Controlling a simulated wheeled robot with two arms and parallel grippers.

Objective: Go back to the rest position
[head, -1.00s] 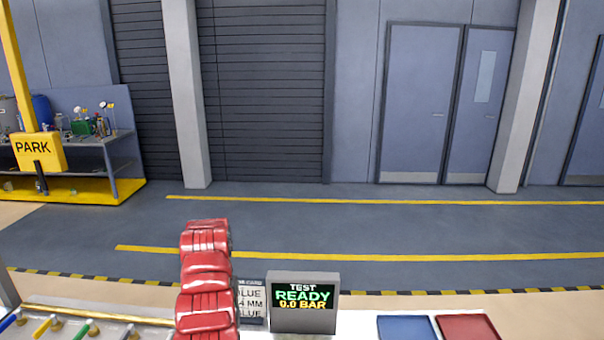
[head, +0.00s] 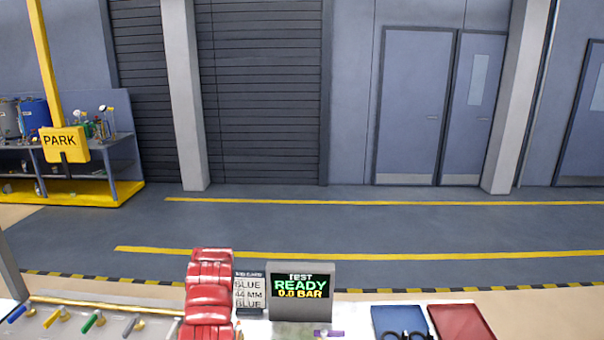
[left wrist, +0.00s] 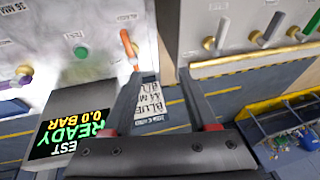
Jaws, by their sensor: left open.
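My left gripper (left wrist: 162,100) shows in the left wrist view with its two dark fingers apart. Nothing is held between them. A label card (left wrist: 152,102) lies beyond the gap, with the fingers overlapping its edges in the picture; I see no grip on it. In the head view the left gripper's fingers do not show. The same card (head: 249,291) stands there just left of the test display (head: 302,285), which reads READY, 0.0 BAR. My right gripper cannot be made out in any view.
Colored handles (head: 92,321) line the panel at front left. A purple handle (head: 328,333) shows below the display. A blue tray (head: 398,317) with a dark looped item and a red tray (head: 462,324) lie at right. A yellow PARK sign (head: 64,143) hangs left. Open floor lies beyond.

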